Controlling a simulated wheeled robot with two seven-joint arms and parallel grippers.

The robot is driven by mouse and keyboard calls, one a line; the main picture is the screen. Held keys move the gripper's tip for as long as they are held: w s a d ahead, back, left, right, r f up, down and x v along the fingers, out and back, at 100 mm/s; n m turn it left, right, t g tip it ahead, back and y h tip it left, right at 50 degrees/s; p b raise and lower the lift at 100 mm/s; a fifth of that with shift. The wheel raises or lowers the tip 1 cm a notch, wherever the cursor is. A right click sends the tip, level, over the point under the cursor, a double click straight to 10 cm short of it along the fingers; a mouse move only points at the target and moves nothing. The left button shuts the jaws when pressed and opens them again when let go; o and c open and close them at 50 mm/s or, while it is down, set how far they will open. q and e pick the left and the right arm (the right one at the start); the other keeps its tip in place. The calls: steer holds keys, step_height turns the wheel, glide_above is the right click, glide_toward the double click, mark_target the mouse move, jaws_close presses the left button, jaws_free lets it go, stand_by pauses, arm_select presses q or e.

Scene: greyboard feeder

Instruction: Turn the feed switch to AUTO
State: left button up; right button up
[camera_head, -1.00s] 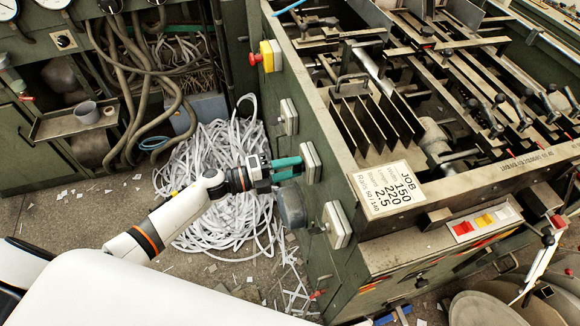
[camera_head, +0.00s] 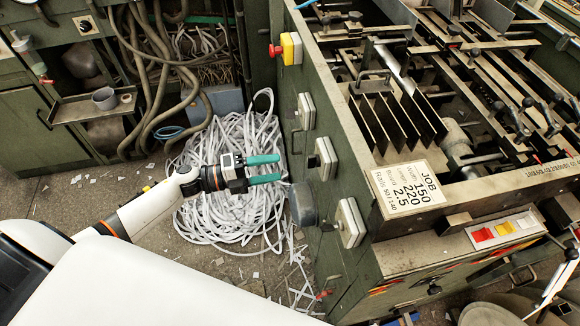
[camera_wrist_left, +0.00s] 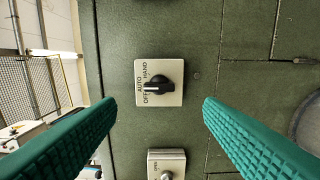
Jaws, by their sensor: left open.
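The feed switch (camera_head: 326,158) is a pale plate on the machine's green side panel, the middle one of three. My right gripper is not in view.
Other plates sit on the panel above (camera_head: 306,111) and below (camera_head: 350,222) the switch. A dark rounded housing (camera_head: 303,203) juts out near my fingers. A red button on a yellow box (camera_head: 288,49) is higher up. Pale strips (camera_head: 225,215) are heaped on the floor.

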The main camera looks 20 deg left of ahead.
arm_select(q)
steer(key=shift+v, duration=1.5)
steer(key=a+f+n+t+y, duration=0.2)
steer(key=a+f+n+y, duration=0.15)
steer(key=f+n, duration=0.35)
steer(key=a+f+n+t+y, duration=0.2)
steer(key=f+n+y, duration=0.25)
steer(key=f, duration=0.35)
steer(key=s+a+f+n+g+y, duration=0.1)
steer(key=s+f+n+g+y, duration=0.15)
steer(key=s+f+n, duration=0.4)
steer(key=s+a+f+n+g+y, duration=0.1)
steer(key=s+f+y, duration=0.2)
steer(key=f, duration=0.7)
steer(key=s+d+f+n+g, duration=0.2)
steer(key=s+f, duration=0.3)
steer(key=s, duration=0.4)
steer(key=s+d+f+n+g+y, duration=0.1)
steer(key=s+d+f+n+g, duration=0.2)
steer(key=s, duration=0.6)
steer(key=s+d+f+n+g, duration=0.2)
steer(key=s+d+f+g, duration=0.2)
steer(key=s+f, duration=0.3)
steer(key=shift+s+d+n, duration=0.2)
steer(key=shift+s+n, duration=0.2)
steer(key=shift+s, duration=0.75)
steer(key=shift+g+y, duration=0.25)
